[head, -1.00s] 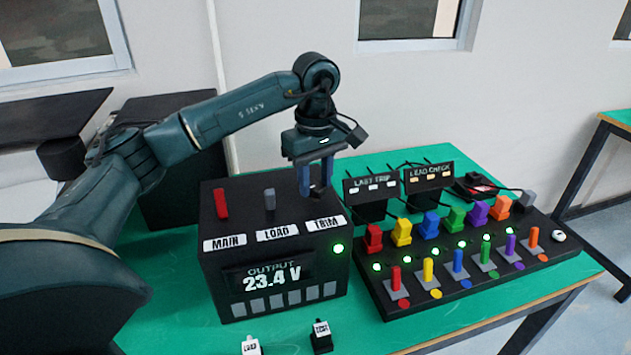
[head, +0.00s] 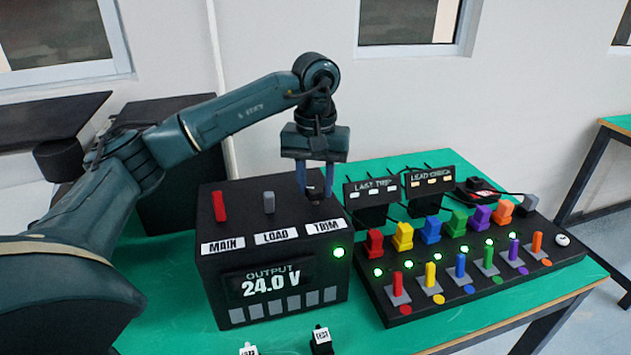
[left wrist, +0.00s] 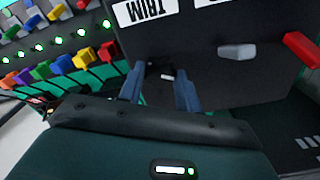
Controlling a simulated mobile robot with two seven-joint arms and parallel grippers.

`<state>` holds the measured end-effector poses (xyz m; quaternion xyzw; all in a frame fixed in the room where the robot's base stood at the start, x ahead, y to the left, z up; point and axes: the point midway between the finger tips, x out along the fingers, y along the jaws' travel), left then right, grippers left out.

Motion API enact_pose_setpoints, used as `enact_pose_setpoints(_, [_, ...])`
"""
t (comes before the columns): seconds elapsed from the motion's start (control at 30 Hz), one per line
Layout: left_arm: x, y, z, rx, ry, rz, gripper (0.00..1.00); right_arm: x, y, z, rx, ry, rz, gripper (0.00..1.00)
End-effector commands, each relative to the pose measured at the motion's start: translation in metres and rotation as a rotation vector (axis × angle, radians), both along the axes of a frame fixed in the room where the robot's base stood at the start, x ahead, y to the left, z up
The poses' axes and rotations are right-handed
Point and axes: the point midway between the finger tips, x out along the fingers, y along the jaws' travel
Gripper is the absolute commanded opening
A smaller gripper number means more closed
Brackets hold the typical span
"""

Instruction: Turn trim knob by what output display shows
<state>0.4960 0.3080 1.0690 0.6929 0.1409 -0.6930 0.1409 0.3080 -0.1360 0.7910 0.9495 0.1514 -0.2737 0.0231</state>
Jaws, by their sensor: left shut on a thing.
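The black power supply box (head: 213,262) stands on the green table, with a red MAIN lever (head: 219,207), a grey LOAD lever (head: 268,201) and a TRIM label (head: 323,227) on top. Its output display (head: 268,283) reads 24.0 V, and a green light (head: 339,252) glows beside it. My left gripper (head: 315,190) points down behind the TRIM label, shut on the trim knob, which is mostly hidden between the fingers. In the left wrist view the fingers (left wrist: 160,92) straddle the dark knob (left wrist: 160,72) beside the TRIM label (left wrist: 145,10). My right gripper is not in view.
To the right, a black panel (head: 405,313) carries several coloured levers, plugs and lit green lights. Two small signs, LAST TRIP (head: 371,188) and LEAD CHECK (head: 430,180), stand behind it. Small black tagged pieces (head: 321,341) lie at the front edge.

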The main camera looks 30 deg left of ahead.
Motion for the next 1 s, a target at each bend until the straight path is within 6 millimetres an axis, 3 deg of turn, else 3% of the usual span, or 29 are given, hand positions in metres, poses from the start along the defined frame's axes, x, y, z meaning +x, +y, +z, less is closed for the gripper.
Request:
enact_pose_setpoints(0.67, [0.0002,0.0,0.001,-0.001,-0.002,-0.061,0.11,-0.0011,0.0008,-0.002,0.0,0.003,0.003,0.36])
enact_pose_setpoints(0.7, [0.0002,0.0,0.001,-0.001,-0.002,-0.061,0.36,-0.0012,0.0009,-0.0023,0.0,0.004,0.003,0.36])
enact_pose_setpoints(0.93, [0.0001,0.0,0.0006,-0.001,0.0,-0.061,0.55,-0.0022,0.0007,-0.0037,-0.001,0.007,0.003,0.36])
enact_pose_setpoints(1.0, [0.0001,0.0,0.0004,-0.001,0.0,-0.061,0.56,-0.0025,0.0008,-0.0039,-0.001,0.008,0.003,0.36])
